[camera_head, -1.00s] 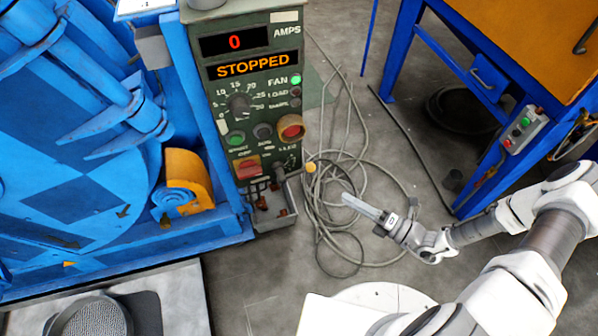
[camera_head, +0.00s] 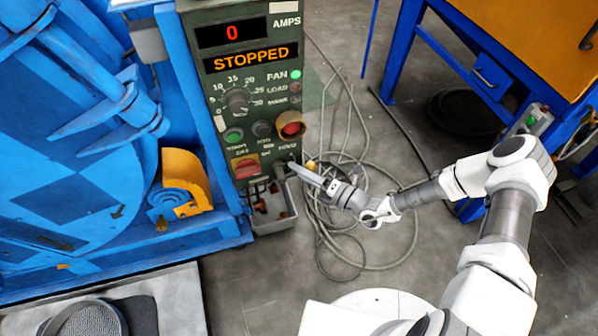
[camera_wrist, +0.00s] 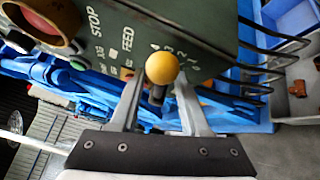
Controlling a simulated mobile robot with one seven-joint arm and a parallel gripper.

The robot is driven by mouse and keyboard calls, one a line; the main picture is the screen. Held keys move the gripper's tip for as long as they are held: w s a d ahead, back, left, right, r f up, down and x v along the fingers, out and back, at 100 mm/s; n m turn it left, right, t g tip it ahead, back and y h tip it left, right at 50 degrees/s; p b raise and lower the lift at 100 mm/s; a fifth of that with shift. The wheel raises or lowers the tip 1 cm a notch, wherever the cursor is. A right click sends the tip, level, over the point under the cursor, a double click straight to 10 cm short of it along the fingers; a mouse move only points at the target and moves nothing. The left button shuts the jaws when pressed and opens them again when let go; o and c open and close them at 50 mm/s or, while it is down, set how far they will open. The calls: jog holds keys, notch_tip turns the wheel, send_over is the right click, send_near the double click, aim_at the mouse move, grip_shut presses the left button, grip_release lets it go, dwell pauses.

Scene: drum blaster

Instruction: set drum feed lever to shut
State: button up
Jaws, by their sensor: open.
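The feed lever with its yellow ball knob (camera_head: 311,164) sticks out from the lower right of the green control panel (camera_head: 256,105). In the wrist view the yellow knob (camera_wrist: 162,68) lies between the fingertips, in front of the FEED lettering and a scale numbered 4 to 0. My gripper (camera_head: 298,168) is at the lever, with its fingers open on either side of the knob (camera_wrist: 160,88). I cannot tell whether either finger touches it. Most of the lever's shaft is hidden behind the knob and fingers.
The display (camera_head: 250,57) reads STOPPED, with 0 amps above. A red stop button (camera_head: 291,124) in a yellow collar sits above the lever. The blue drum machine (camera_head: 75,150) stands left.

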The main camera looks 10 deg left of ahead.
jog(key=shift+a, duration=0.1)
grip_shut()
dwell(1.4)
